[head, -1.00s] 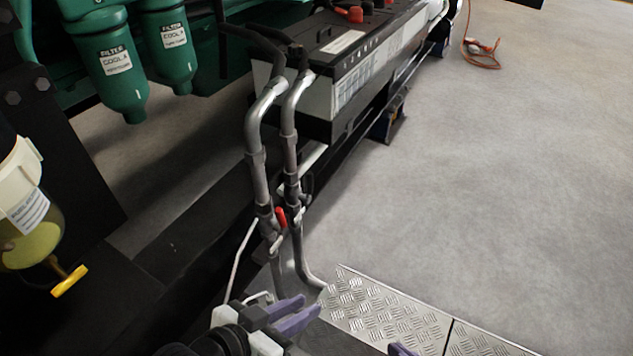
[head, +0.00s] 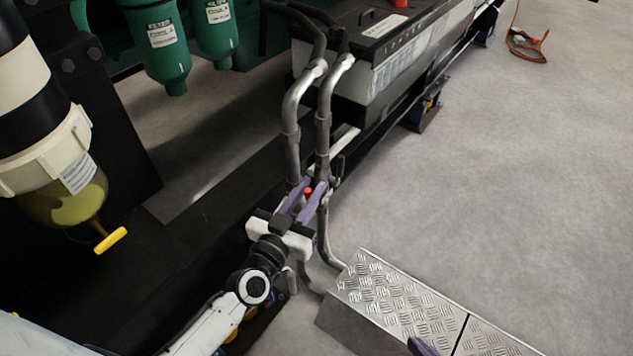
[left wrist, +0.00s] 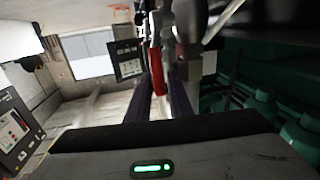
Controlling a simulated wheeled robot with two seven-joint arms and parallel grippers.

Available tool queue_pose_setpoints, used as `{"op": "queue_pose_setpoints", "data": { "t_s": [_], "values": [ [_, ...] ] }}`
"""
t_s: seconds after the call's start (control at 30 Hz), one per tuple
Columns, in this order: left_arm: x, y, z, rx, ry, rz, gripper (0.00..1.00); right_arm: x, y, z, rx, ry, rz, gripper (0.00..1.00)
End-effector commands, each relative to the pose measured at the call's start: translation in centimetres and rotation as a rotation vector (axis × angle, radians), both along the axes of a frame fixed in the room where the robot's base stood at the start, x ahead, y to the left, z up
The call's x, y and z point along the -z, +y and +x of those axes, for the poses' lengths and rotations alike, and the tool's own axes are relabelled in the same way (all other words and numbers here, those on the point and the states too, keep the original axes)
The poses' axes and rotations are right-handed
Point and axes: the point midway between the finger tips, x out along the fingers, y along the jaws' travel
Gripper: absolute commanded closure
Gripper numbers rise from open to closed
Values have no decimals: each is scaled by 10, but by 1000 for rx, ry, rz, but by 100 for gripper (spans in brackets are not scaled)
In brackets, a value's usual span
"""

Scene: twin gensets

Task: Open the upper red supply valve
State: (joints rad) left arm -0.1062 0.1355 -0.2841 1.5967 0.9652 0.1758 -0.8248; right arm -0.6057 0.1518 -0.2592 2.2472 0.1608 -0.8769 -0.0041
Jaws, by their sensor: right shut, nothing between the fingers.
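The red valve handle (head: 308,190) sits on the pair of grey pipes (head: 292,155) beside the genset. Only its top shows in the head view, between the fingers of my left gripper (head: 306,203). In the left wrist view the red handle (left wrist: 156,68) hangs ahead between two dark fingers (left wrist: 162,105), which stand apart with a narrow gap around it. I cannot tell whether they touch it. My right gripper (head: 422,346) is shut at the bottom edge of the head view; only a purple fingertip shows, over the tread plate.
A metal tread-plate step (head: 385,295) lies right of the pipes. A filter bowl with a yellow handle (head: 110,240) is at the left. Green filters (head: 160,45) and a black battery box (head: 385,50) are behind.

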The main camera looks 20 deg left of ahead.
Motion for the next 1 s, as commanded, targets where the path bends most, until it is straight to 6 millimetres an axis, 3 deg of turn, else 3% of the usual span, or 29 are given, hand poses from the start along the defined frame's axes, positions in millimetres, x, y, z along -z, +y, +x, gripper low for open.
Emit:
{"op": "queue_pose_setpoints", "data": {
  "t_s": [0.1,0.3,0.57,0.7,1.0],
  "values": [
    [1,-3,19,1,-2,-1,80,4,3,1,-15,8,-1,100],
    [0,-6,34,1,0,1,80,5,5,1,-29,22,-4,100],
    [0,-6,35,2,1,0,80,5,5,0,-31,26,-4,100],
    [0,-6,35,2,1,0,99,5,6,0,-31,26,-4,100],
    [-2,-4,35,-2,6,2,100,0,5,1,-28,19,-4,100]
  ]
}}
